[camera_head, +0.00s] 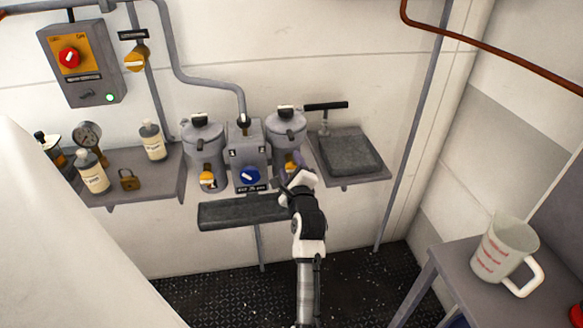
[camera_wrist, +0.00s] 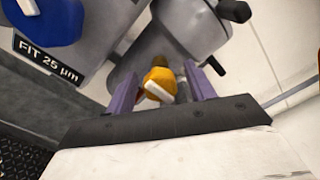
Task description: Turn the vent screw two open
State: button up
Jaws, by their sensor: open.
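A filter unit on the wall has a left canister (camera_head: 203,143) and a right canister (camera_head: 286,128), with a grey block (camera_head: 247,145) between them. A yellow knob (camera_head: 291,168) with a white bar sits low on the right canister; it also shows in the wrist view (camera_wrist: 160,82). No label tells me which part is vent screw two. My gripper (camera_head: 297,180) is at the right canister, partly covering its lower part. In the wrist view my gripper (camera_wrist: 161,88) is open, its purple fingers on either side of the yellow knob. Contact cannot be told.
A blue knob (camera_head: 249,176) and another yellow knob (camera_head: 208,180) are to the left. A dark tray (camera_head: 243,211) lies below. A shelf with bottles (camera_head: 152,141) stands left, a grey pad (camera_head: 346,153) right. A jug (camera_head: 505,250) stands on the right-hand table.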

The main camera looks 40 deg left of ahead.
jog(key=c, duration=1)
jog(key=n, duration=0.4)
jog(key=shift+f+n+b, duration=0.1)
jog(key=shift+n+b, duration=0.2)
jog(key=shift+b, duration=0.1)
jog(key=n+b, duration=0.1)
jog(key=n, duration=0.3)
jog(key=shift+f+n, duration=0.1)
jog(key=shift+n, duration=0.2)
jog(key=n+b, duration=0.2)
jog(key=n, duration=0.3)
jog(key=shift+n+b, duration=0.75)
jog(key=shift+n, duration=1.05)
